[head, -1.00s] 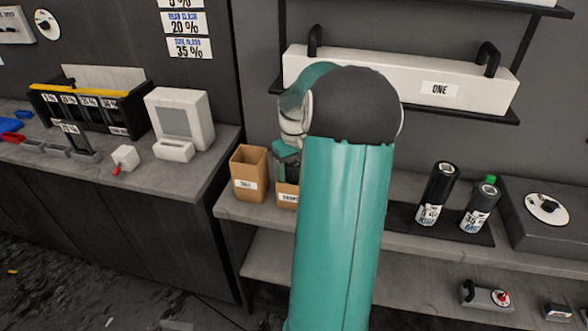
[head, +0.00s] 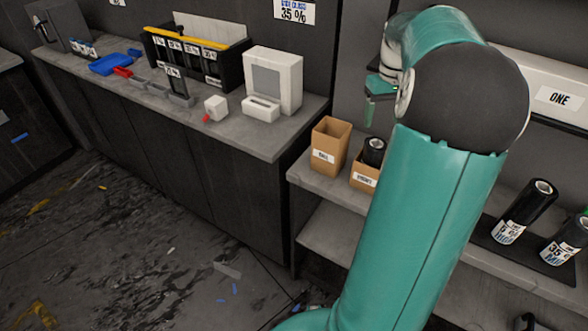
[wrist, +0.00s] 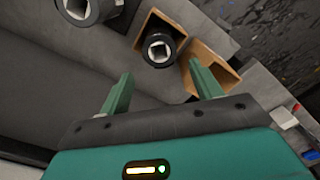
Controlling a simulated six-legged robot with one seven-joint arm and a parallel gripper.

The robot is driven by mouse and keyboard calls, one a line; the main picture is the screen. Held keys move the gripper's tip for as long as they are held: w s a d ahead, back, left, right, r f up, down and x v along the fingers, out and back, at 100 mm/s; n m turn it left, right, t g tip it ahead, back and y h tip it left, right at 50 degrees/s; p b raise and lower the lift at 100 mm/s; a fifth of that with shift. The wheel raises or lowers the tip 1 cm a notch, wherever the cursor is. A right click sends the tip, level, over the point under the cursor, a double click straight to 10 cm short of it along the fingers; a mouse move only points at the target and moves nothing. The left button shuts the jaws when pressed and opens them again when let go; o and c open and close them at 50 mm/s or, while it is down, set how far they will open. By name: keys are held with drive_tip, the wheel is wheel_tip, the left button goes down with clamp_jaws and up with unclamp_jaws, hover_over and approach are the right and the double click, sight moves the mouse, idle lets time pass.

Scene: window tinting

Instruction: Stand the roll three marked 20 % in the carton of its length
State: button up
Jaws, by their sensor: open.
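A dark roll (head: 374,150) stands in the shorter brown carton (head: 364,181); its marking is hidden. In the wrist view this roll (wrist: 158,48) shows its pale square core end-on, with carton walls around it. The taller carton (head: 328,158), labelled TALL, stands just left of it and looks empty; it also shows in the wrist view (wrist: 222,68). My gripper (head: 372,108) is above the short carton, apart from the roll. In the wrist view its two fingers (wrist: 160,90) are spread with nothing between them.
Two dark labelled rolls (head: 525,212) (head: 569,240) stand on a dark mat at the right of the shelf. A white box marked ONE (head: 540,85) sits above. A counter at left holds a white device (head: 272,80) and a black rack (head: 190,57).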

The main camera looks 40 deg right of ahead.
drive_tip(key=w+a+r+n+t+h, duration=0.1)
drive_tip(key=a+r, duration=0.2)
drive_tip(key=a, duration=0.9)
drive_tip(key=w+a+r+n+t+h, duration=0.1)
drive_tip(key=a+r, duration=0.1)
drive_tip(key=a, duration=1.1)
drive_tip(key=s+a+f+n+t+y, duration=0.1)
drive_tip(key=s+a, duration=0.4)
drive_tip(key=a, duration=0.3)
drive_tip(key=s+a+f+n+t+y, duration=0.1)
drive_tip(key=s+a, duration=0.3)
drive_tip(key=a, duration=0.4)
drive_tip(key=shift+s+f+t, duration=0.35)
drive_tip(key=shift+f+t, duration=0.25)
drive_tip(key=shift+t, duration=0.2)
drive_tip(key=shift+a, duration=0.1)
